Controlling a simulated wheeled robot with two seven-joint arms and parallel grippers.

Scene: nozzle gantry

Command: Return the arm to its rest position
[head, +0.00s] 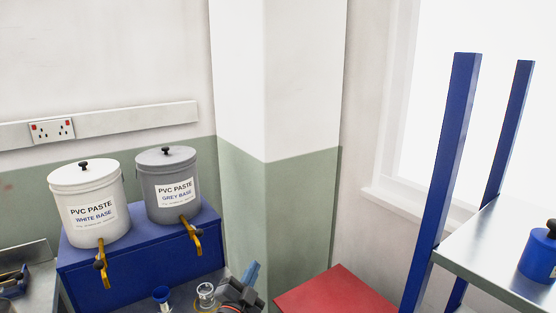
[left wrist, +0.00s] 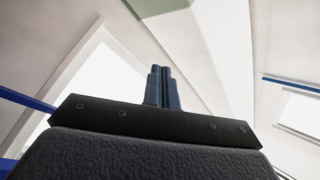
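My left gripper (head: 254,269) shows at the bottom of the head view, its blue fingers pointing up and a little right. In the left wrist view the two fingers (left wrist: 162,72) stand side by side, pressed together, with nothing visible between them. Only wall, ceiling and bright window areas show beyond them. My left arm behind the gripper is mostly out of frame. My right gripper is not in view.
A white paste tub (head: 89,190) and a grey paste tub (head: 166,158) with yellow taps stand on a blue stand (head: 140,272). A blue cup (head: 162,294) and a clear jar (head: 206,293) are left of the gripper. A red surface (head: 335,295) and a blue-posted bench (head: 495,255) are right.

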